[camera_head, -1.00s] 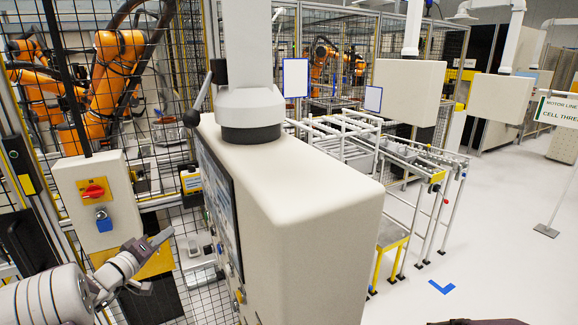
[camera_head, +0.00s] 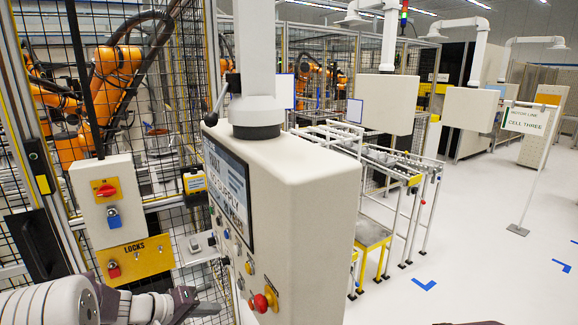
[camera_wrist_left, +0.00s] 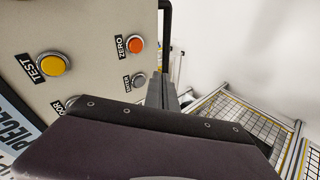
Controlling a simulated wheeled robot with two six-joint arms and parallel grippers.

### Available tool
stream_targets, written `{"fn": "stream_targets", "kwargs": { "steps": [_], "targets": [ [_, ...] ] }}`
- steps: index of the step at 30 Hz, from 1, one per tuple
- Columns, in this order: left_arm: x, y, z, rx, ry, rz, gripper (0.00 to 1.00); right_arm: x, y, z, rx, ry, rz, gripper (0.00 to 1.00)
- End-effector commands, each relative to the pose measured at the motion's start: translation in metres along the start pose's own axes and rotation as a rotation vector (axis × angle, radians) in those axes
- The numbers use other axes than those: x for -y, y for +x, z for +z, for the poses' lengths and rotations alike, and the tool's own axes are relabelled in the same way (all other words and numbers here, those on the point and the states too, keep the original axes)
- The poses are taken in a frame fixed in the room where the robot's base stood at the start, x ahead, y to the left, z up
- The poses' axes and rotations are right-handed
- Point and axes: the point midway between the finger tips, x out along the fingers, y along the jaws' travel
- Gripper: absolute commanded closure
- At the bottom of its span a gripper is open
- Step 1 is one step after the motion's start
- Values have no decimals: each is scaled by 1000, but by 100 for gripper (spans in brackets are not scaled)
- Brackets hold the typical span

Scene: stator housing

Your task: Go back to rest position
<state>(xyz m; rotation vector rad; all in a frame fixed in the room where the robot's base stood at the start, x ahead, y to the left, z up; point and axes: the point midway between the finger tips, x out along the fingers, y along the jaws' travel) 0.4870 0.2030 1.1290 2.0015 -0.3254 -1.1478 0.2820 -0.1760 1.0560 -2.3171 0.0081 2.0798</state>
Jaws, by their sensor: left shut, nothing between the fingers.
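My left gripper (camera_head: 208,306) is low at the left of the head view, in front of the fence and left of the control panel box (camera_head: 315,215). It is shut and empty. In the left wrist view its narrow grey fingers (camera_wrist_left: 161,92) lie together beyond the dark wrist body. The panel face there has an orange button marked ZERO (camera_wrist_left: 135,44) and a yellow one marked TEST (camera_wrist_left: 52,64). Whether the fingers touch the panel, I cannot tell. My right gripper is not seen; only a dark piece shows at the bottom edge of the head view.
The panel box hangs from a thick white post (camera_head: 253,60), with a red knob (camera_head: 261,302) low on its side. A yellow LOCKS plate (camera_head: 135,258) and a switch box (camera_head: 103,195) are on the fence. A roller conveyor (camera_head: 385,160) stands behind.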

Motion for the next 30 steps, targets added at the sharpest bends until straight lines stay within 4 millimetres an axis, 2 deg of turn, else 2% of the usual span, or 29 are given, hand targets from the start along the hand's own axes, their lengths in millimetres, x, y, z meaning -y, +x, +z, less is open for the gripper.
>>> {"fn": "stream_targets", "kwargs": {
  "steps": [1, 2, 3, 4, 6, 9, 15, 30],
  "targets": [
    [0, 6, 36, 94, 9, -63, 100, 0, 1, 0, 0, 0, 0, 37],
    [4, 7, 60, 159, 16, -120, 100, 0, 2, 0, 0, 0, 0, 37],
    [12, 5, 95, 243, 37, -211, 100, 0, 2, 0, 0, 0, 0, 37],
    [20, 0, 120, 299, 61, -288, 100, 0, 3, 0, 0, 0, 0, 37],
    [39, -15, 162, 381, 137, -453, 100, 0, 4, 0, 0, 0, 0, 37],
    [60, -36, 190, 411, 259, -616, 100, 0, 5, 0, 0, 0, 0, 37],
    [74, -52, 201, 390, 401, -725, 100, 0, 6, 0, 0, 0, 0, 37],
    [75, -53, 201, 389, 405, -732, 100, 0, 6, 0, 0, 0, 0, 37]
  ]
}}
